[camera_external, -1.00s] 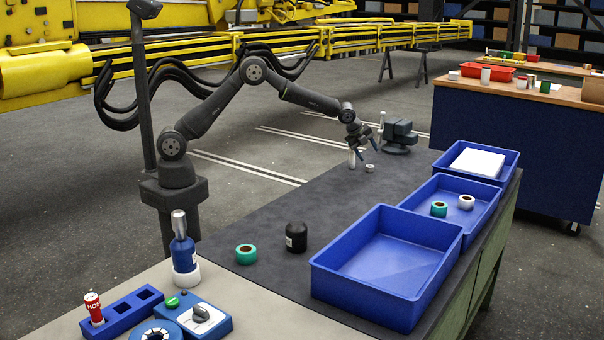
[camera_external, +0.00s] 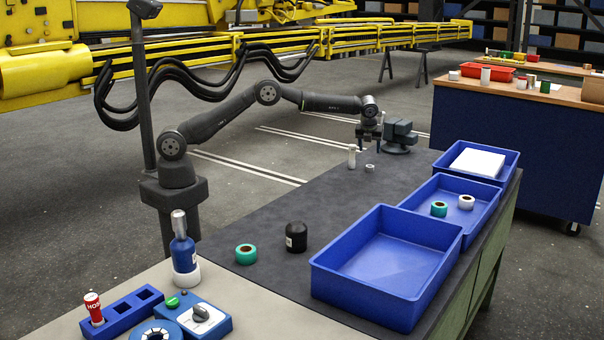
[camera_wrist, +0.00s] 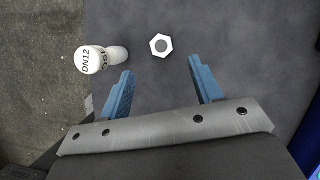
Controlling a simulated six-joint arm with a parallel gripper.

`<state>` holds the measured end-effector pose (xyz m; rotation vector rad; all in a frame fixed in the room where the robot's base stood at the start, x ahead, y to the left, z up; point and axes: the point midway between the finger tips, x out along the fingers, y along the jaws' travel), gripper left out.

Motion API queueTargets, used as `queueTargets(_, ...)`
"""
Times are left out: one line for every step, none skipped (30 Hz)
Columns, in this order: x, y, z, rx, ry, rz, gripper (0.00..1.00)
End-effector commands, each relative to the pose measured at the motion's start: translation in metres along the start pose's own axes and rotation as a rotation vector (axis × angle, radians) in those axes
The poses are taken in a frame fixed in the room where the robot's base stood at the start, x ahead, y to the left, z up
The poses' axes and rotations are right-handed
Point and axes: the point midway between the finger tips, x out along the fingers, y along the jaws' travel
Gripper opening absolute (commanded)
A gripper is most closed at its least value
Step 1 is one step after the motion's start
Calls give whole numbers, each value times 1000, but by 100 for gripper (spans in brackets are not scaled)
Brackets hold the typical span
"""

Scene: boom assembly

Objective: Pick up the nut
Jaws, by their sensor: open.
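The nut is a small light hexagonal ring (camera_wrist: 161,45) lying flat on the dark bench top. In the wrist view it sits ahead of my gripper (camera_wrist: 160,82), roughly centred between the lines of the two blue fingers and apart from them. In the external view the nut (camera_external: 370,168) lies near the far end of the bench. My gripper (camera_external: 368,148) is open and empty, pointing down above and beyond the nut there.
A white cylindrical part marked DN12 (camera_wrist: 90,60) stands left of the nut, close to the left finger; it also shows in the external view (camera_external: 352,157). A dark vise (camera_external: 398,137) stands close behind the gripper. Blue bins (camera_external: 330,285) line the right side.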

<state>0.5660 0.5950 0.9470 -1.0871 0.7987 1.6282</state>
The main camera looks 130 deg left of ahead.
Motion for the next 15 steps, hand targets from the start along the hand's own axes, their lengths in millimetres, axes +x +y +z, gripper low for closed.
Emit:
queueTargets(12, 0, -1, 0, 1, 3, 59)
queueTargets(18, 0, -1, 0, 1, 3, 59)
queueTargets(24, 0, -1, 0, 1, 1, 59)
queueTargets(29, 0, 0, 0, 0, 1, 59)
queueTargets(33, 0, 0, 0, 0, 1, 59)
queueTargets(37, 0, 0, 0, 0, 0, 59)
queueTargets(39, 0, 0, -1, 0, 0, 59)
queueTargets(41, 0, 0, -1, 0, 0, 59)
queueTargets(43, 0, 0, -1, 0, -1, 59)
queueTargets(44, 0, 0, -1, 0, -1, 59)
queueTargets(45, 0, 0, -1, 0, -1, 59)
queueTargets(47, 0, 0, -1, 0, -1, 59)
queueTargets(49, 0, -1, -1, 0, -1, 59)
queueTargets(51, 0, -2, -1, 0, 0, 59)
queueTargets(56, 0, -3, -1, 0, 0, 59)
